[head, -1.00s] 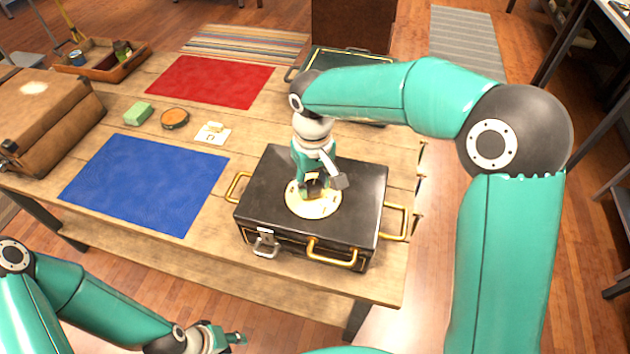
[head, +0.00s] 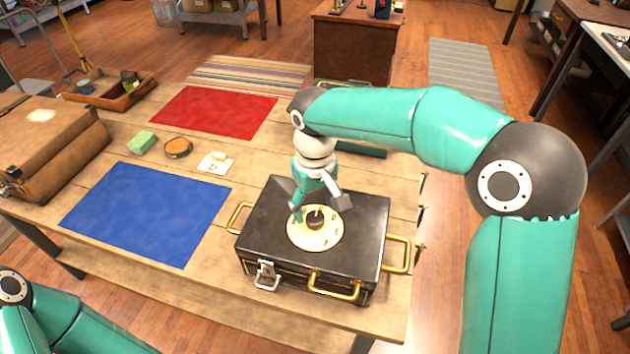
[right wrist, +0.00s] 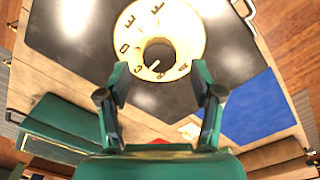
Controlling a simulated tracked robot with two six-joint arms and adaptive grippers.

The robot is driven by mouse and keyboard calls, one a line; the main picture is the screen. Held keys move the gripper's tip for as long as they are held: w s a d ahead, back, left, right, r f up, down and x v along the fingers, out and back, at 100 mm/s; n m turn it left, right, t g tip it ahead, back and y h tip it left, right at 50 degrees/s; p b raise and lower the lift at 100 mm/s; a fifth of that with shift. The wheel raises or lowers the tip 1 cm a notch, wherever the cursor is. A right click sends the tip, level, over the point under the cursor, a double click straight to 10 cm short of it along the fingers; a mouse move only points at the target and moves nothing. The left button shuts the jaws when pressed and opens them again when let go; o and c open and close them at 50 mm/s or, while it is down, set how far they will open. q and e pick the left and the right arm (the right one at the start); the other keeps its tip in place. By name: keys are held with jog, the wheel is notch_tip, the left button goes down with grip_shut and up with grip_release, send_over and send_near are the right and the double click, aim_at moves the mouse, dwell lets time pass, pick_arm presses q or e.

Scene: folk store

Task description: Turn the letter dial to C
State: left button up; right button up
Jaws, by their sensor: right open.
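The letter dial is a cream disc (head: 329,236) on top of a black case, with a dark round knob (head: 316,218) at its middle. In the right wrist view the disc (right wrist: 193,38) carries black letters around its rim. The knob (right wrist: 158,54) has a white mark on the side towards my gripper; the exact letter it meets is too small to tell. My right gripper (head: 318,206) is open and empty just above the dial. In the right wrist view its fingers (right wrist: 161,82) are spread, apart from the knob. My left gripper is out of view.
The black case (head: 362,220) has brass handles and stands on the wooden table (head: 215,257). A blue mat (head: 147,212), a red mat (head: 217,110), a small card (head: 215,164), a green block (head: 142,141) and a round tin (head: 178,148) lie to the left.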

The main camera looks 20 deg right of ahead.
aim_at(316, 218)
notch_tip(316, 218, up, 9)
jog(key=shift+f, duration=0.15)
jog(key=shift+s, duration=0.1)
dwell(0.5)
